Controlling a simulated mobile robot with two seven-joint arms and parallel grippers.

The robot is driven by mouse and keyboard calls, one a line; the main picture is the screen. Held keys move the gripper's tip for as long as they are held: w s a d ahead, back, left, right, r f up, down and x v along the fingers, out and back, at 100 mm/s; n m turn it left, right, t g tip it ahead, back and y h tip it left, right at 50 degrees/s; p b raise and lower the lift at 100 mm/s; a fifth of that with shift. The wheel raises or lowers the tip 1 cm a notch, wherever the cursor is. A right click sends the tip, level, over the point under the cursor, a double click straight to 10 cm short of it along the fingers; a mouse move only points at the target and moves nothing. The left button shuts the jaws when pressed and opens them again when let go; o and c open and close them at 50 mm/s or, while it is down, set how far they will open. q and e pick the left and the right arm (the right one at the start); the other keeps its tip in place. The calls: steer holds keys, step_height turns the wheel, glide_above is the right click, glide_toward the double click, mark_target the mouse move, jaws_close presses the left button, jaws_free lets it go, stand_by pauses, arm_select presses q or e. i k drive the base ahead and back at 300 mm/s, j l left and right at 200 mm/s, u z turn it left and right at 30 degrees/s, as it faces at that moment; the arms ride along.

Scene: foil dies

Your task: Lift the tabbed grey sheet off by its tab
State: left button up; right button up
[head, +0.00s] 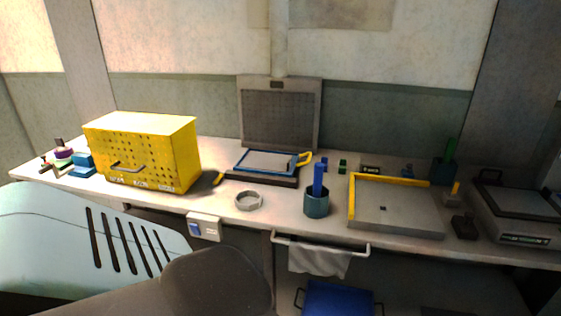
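A grey sheet (268,161) lies flat inside a blue frame (240,168) on a dark base (262,180) at the middle of the bench. A yellow loop (305,158) sticks out at the right end of the frame. I cannot tell whether it belongs to the sheet or to the frame, and no separate tab is clear at this size. A raised grey panel with a mesh face (279,117) stands upright just behind. Neither of my grippers is in view.
A yellow perforated box (150,150) stands left on the bench. A grey ring (248,201) and a teal cup (317,205) holding a blue stick stand in front. A grey tray with yellow bars (390,215) lies right, near a grey device (520,205). A cloth (318,261) hangs on the front rail.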

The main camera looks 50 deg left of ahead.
mark_target(255, 160)
steer(key=u, duration=1.75)
steer(key=i+j, duration=0.7)
steer(key=z, duration=1.3)
